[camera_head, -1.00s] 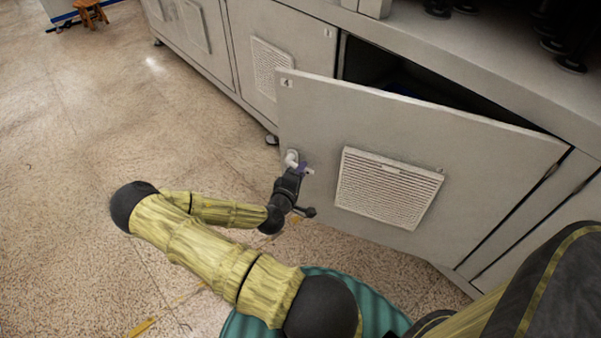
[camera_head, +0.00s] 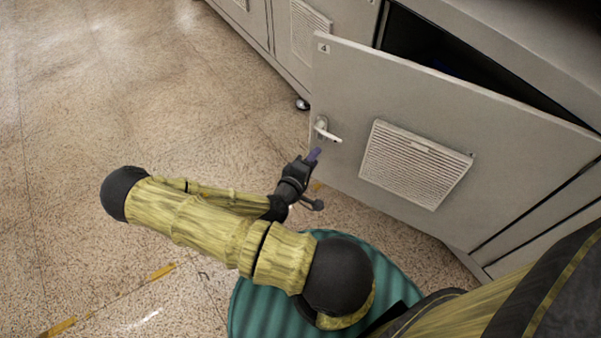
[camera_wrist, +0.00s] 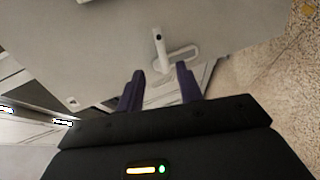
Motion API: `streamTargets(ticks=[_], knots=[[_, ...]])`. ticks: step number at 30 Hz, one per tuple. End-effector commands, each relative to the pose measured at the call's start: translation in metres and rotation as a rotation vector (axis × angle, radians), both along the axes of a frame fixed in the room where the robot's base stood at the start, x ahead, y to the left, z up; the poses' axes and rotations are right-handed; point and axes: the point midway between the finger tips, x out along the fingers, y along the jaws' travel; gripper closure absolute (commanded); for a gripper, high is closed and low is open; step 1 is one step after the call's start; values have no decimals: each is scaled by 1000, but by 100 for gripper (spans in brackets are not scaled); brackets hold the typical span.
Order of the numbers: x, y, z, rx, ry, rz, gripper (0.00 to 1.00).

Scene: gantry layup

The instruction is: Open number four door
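The number four door (camera_head: 330,95) is a light grey panel with a "4" label at its top left corner and a white vent grille. It stands partly open, with a dark gap behind its top edge. Its white lever handle (camera_head: 326,132) is near the left edge; the handle also shows in the wrist view (camera_wrist: 161,50). My gripper (camera_head: 314,155) is just below the handle and apart from it. In the wrist view the two purple fingers (camera_wrist: 160,88) are spread with nothing between them, and the handle lies beyond their tips.
Grey cabinets (camera_head: 283,40) with other doors continue to the back left. The cabinet's dark inside (camera_head: 430,45) shows above the open door. Speckled floor (camera_head: 100,100) to the left is clear, with yellow tape marks (camera_head: 160,272) on it.

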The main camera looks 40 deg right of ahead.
Motion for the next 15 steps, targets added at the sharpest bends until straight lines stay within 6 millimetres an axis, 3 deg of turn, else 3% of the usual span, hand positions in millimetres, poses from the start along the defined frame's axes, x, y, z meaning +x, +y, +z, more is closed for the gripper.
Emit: streamTargets(ticks=[9,15], knots=[[-20,49,14,1,1,8,64],[-28,64,14,1,3,5,64]])
